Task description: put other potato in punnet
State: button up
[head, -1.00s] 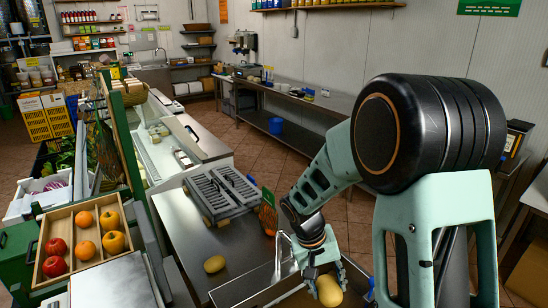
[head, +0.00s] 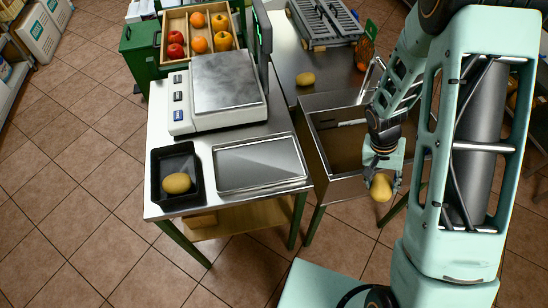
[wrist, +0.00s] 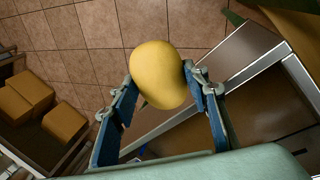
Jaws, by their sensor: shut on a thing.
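My gripper (head: 383,172) is shut on a yellow-brown potato (head: 381,187) and holds it in the air by the near right end of the steel sink. The held potato also fills the fingertips in the wrist view (wrist: 158,75), between the two blue fingers. The black punnet (head: 177,156) lies on the front left of the steel table, left of and apart from my gripper. One potato (head: 176,183) lies in the punnet. Another potato (head: 305,79) lies on the steel counter behind the sink.
A shallow steel tray (head: 258,163) lies right of the punnet. A scale (head: 228,82) stands behind them, and a wooden fruit crate (head: 178,52) behind that. The sink basin (head: 345,147) is between my gripper and the table. Tiled floor in front is clear.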

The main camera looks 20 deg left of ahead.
aim_at(178, 167)
jog(key=k, duration=1.15)
jog(key=k+z, duration=0.15)
jog(key=z, duration=0.8)
jog(key=j+z, duration=0.1)
jog(key=z, duration=0.35)
jog(key=j+z, duration=0.1)
jog(key=z, duration=0.35)
jog(key=k+j, duration=0.3)
jog(key=j, duration=0.15)
jog(key=k+j, duration=0.3)
jog(key=j, duration=0.15)
jog(key=k+j, duration=0.3)
jog(key=j, duration=0.2)
jog(key=k+j, duration=0.3)
jog(key=j, duration=0.15)
jog(key=k+j, duration=0.3)
jog(key=j, duration=0.15)
